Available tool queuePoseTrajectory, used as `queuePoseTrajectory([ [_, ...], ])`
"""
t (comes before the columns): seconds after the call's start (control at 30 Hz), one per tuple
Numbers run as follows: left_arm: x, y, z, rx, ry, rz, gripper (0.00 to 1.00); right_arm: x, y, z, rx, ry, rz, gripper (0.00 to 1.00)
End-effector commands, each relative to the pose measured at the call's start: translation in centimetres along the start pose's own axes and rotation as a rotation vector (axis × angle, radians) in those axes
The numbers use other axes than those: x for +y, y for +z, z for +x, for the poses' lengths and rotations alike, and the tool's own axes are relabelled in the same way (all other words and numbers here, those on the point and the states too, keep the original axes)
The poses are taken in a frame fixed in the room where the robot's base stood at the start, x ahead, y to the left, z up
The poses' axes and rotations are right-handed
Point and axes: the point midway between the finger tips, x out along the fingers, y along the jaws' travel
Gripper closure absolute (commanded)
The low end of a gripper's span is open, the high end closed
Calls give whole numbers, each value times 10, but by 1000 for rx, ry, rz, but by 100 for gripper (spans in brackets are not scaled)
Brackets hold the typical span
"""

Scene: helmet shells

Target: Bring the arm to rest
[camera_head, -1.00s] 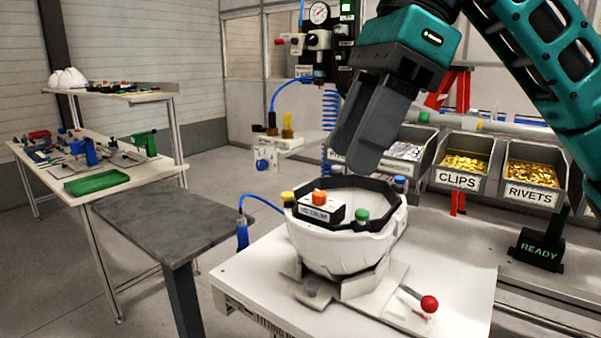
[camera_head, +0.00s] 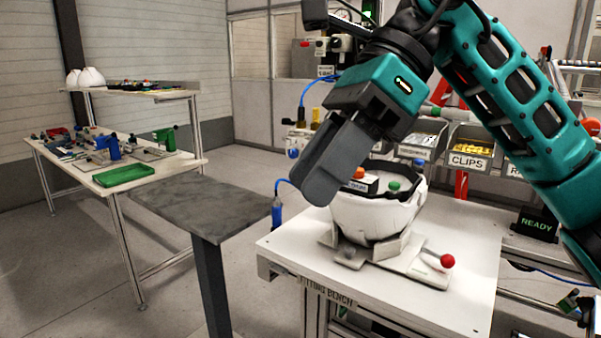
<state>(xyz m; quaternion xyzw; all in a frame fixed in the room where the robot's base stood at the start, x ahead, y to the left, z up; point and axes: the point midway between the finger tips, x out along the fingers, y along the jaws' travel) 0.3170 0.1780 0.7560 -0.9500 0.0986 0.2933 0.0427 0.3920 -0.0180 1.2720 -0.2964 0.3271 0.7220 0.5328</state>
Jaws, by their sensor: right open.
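My right arm (camera_head: 510,95) comes in from the upper right, teal and black, bent at the wrist. My right gripper (camera_head: 322,188) points down and to the left, in front of the left rim of the helmet shell as seen here. Its jaws are open and nothing shows between them. The white helmet shell (camera_head: 375,218) sits upside down in a fixture (camera_head: 400,262) on the fitting bench (camera_head: 300,247). A block with an orange knob and a green knob (camera_head: 394,187) show inside its rim; the gripper hides part of the rim. My left gripper is not in view.
A grey side table (camera_head: 200,205) stands left of the bench. Farther left is a workbench with a green tray (camera_head: 123,175) and tools. Bins, one labelled CLIPS (camera_head: 468,158), line the back. A red-knobbed lever (camera_head: 447,261) and READY sign (camera_head: 537,224) stand right.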

Motion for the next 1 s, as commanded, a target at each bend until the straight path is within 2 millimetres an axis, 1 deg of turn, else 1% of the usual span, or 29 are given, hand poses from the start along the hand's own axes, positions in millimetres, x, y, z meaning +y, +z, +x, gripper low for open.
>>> queuePoseTrajectory([
  [0.03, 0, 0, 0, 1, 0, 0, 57, 0, 2, 12, -74, 52, 18, 53],
  [0.1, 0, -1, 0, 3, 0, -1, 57, 0, 7, 26, -191, 122, 46, 53],
  [0.17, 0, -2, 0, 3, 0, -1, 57, 1, 12, 36, -302, 187, 83, 53],
  [0.23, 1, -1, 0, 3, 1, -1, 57, 1, 17, 45, -448, 270, 139, 53],
  [0.33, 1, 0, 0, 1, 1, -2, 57, -2, 22, 52, -672, 389, 248, 53],
  [0.43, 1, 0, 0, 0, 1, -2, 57, -10, 21, 52, -893, 500, 381, 53],
  [0.57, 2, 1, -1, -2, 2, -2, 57, -30, 7, 49, -1175, 631, 590, 53],
  [0.67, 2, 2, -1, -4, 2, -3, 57, -50, -17, 49, -1383, 720, 777, 53],
  [0.77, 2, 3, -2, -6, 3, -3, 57, -73, -51, 54, -1583, 795, 984, 53],
  [0.87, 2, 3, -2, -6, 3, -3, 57, -93, -95, 67, -1773, 856, 1211, 53],
  [0.9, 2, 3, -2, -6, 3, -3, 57, -100, -115, 75, -1845, 876, 1308, 53],
  [0.97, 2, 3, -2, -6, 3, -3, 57, -108, -148, 90, -1950, 899, 1459, 53],
  [1.0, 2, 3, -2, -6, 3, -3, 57, -111, -170, 102, -2016, 912, 1563, 53],
])
